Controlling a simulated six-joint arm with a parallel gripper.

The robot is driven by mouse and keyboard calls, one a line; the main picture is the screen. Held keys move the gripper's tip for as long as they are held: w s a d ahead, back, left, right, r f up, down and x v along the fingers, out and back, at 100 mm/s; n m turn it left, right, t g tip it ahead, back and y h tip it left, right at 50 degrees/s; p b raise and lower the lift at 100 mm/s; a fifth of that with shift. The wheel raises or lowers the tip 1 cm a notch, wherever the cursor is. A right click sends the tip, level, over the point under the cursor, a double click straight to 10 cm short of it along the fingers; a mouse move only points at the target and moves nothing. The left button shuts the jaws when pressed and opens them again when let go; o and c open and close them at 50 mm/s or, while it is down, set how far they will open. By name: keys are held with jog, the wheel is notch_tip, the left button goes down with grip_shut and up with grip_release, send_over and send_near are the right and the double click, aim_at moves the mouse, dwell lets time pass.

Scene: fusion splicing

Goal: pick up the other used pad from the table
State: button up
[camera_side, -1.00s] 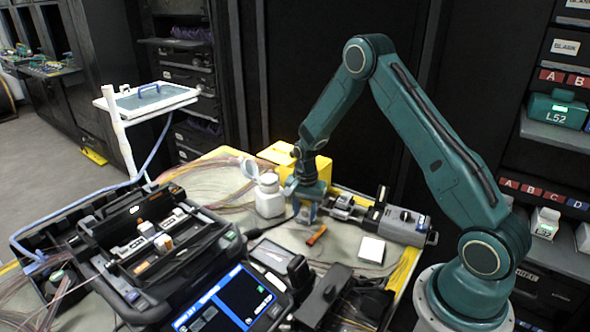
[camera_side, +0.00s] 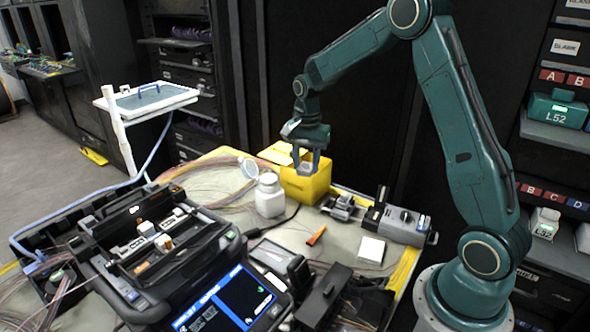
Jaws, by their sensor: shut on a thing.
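My gripper (camera_side: 307,171) is raised above the table, in front of the yellow box (camera_side: 306,188). No other used pad stands out clearly on the table (camera_side: 290,235). A white square block (camera_side: 371,250) lies on the table at the right, apart from my gripper.
A white bottle (camera_side: 269,197) with an open round lid stands left of the yellow box. A grey device (camera_side: 405,224) sits to the right. An orange tool (camera_side: 316,236) lies mid-table. The splicer (camera_side: 225,300) with its lit screen fills the front left.

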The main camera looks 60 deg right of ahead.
jog(key=shift+r, duration=1.5)
